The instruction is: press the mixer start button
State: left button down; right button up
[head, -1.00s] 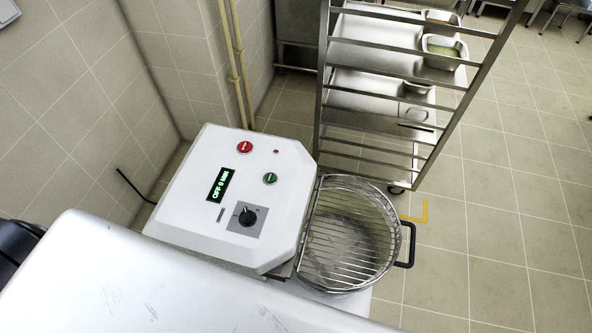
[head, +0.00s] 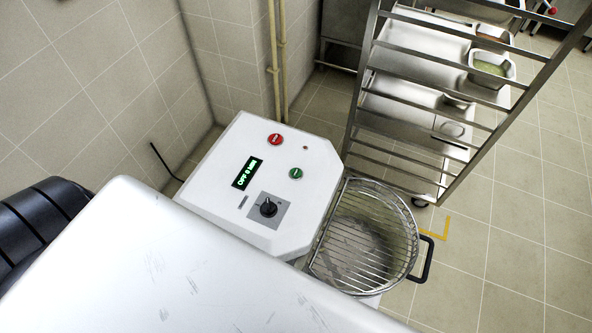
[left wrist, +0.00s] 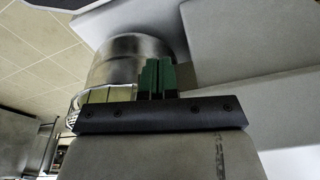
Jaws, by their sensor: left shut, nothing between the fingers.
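The mixer's white control panel (head: 215,165) is in the middle of the head view, facing up. It carries a green button (head: 295,173), a red button (head: 275,140), a black knob (head: 268,209) and a lit display (head: 247,172) that appears to read OFF 0 MIN. The steel bowl under a wire guard (head: 365,235) is to the panel's right. In the left wrist view, my left gripper (left wrist: 157,70) has its green fingers together and empty, with the steel bowl (left wrist: 115,60) behind them. The buttons are not visible there. My right gripper is in neither view.
A steel tray rack (head: 365,110) stands behind the mixer on the right. A tiled wall (head: 70,80) with yellowish pipes (head: 278,60) is behind on the left. A large smooth white surface fills the near foreground. Tiled floor (head: 500,260) is open at the right.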

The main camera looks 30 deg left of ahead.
pick_arm(q)
jog(key=w+r, duration=0.5)
jog(key=r, duration=0.6)
jog(key=w+r+n+t, duration=0.1)
jog(key=w+n, duration=0.3)
jog(key=w+r+n+t+h, duration=0.1)
jog(key=w+r+n, duration=0.1)
jog(key=w+n, duration=0.2)
jog(key=w+r+n+t+p, duration=0.1)
jog(key=w+r+n, duration=0.1)
jog(key=w, duration=0.4)
jog(key=shift+w+a+r+n+t+h, duration=0.1)
jog(key=shift+w+a+n+t+h, duration=0.1)
jog(key=shift+n, duration=0.25)
jog(key=shift+w+a+r+n+t+h, duration=0.1)
jog(key=shift+n+h, duration=0.1)
jog(key=shift+n, duration=0.25)
jog(key=w+a+r+n+t, duration=0.1)
jog(key=w+r+n, duration=0.1)
jog(key=w+n, duration=0.2)
jog(key=w+a+r+n+t, duration=0.1)
jog(key=w+a+r+n, duration=0.1)
jog(key=w+r+n, duration=0.1)
jog(key=w+a+r+n+t+h, duration=0.1)
jog(key=w+r+n, duration=0.2)
jog(key=w+n, duration=0.3)
jog(key=shift+w+a+p, duration=0.2)
jog(key=shift+a+p, duration=0.05)
jog(key=shift+p, duration=0.05)
